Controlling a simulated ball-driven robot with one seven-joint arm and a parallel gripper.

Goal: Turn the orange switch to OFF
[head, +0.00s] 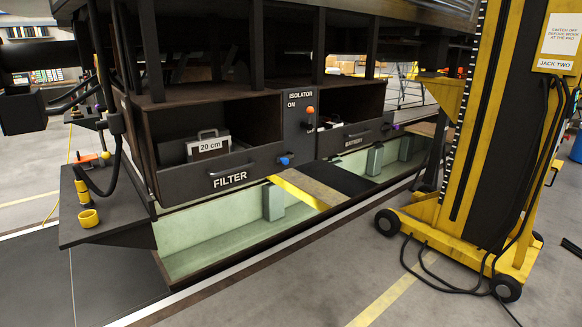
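The orange switch (310,109) is a small orange knob on the dark isolator panel (293,122), near the middle of the head view. The panel stands between two drawer bays under the railcar. The words ISOLATOR and ON are printed near its top, with ON to the upper left of the knob. I cannot read an OFF mark, and the switch's exact setting is too small to tell. My gripper is not in view.
Left of the panel is the open FILTER drawer (230,180) with a blue knob (284,160); right is the BATTERY drawer (355,137). A pit (215,240) lies below. A yellow jack (455,235) with loose cables stands right. A dark step (100,215) juts out left.

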